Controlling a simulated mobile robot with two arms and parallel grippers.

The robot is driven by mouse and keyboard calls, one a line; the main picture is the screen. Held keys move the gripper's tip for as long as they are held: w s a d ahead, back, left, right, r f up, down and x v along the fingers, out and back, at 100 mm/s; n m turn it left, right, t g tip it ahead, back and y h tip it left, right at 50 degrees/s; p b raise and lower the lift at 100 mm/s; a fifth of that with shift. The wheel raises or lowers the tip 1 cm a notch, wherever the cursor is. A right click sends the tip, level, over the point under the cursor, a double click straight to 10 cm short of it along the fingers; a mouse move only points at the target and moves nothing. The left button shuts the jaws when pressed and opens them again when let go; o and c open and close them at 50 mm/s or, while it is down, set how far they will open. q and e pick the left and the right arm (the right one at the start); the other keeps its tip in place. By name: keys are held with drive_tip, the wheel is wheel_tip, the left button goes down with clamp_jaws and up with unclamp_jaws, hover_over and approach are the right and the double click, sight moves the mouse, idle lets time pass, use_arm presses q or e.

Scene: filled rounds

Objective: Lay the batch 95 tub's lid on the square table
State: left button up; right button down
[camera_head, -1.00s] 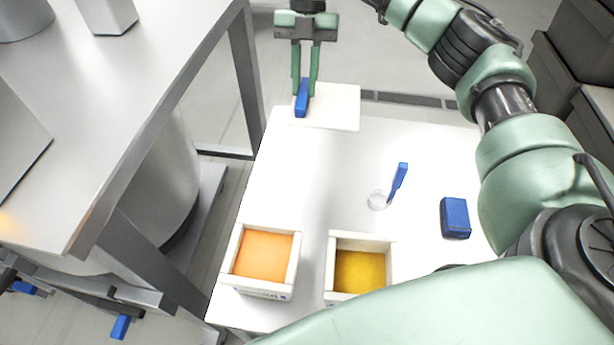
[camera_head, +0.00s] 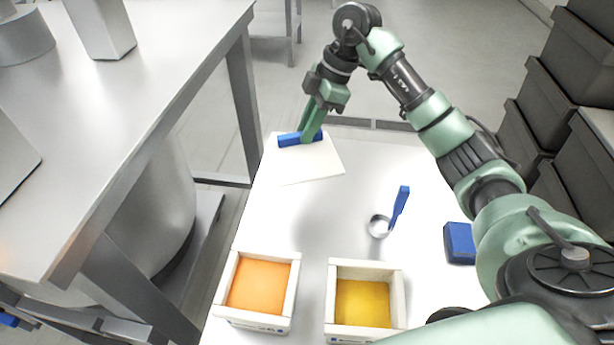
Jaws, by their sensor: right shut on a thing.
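My right gripper (camera_head: 309,134) is shut on the blue handle (camera_head: 290,140) of a white square lid (camera_head: 313,168). The lid is over the far left part of the white table (camera_head: 335,225); I cannot tell whether it touches the top. Two open white tubs stand at the near edge: one holds orange filling (camera_head: 259,285), the other yellow filling (camera_head: 363,303). Their labels are too small to read, so I cannot tell which is batch 95. My left gripper is not in view.
A ring-shaped piece with an upright blue handle (camera_head: 399,207) and a blue block (camera_head: 460,243) are on the table's right side. A grey metal table (camera_head: 120,120) stands at the left across a gap. Dark crates (camera_head: 555,100) are stacked at the right.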

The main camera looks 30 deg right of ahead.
sight(326, 137)
wheel_tip(326, 137, down, 14)
drive_tip(key=shift+r, duration=0.15)
drive_tip(key=c, duration=1.3)
unclamp_jaws()
drive_tip(key=shift+c, duration=0.2)
drive_tip(key=v, duration=1.2)
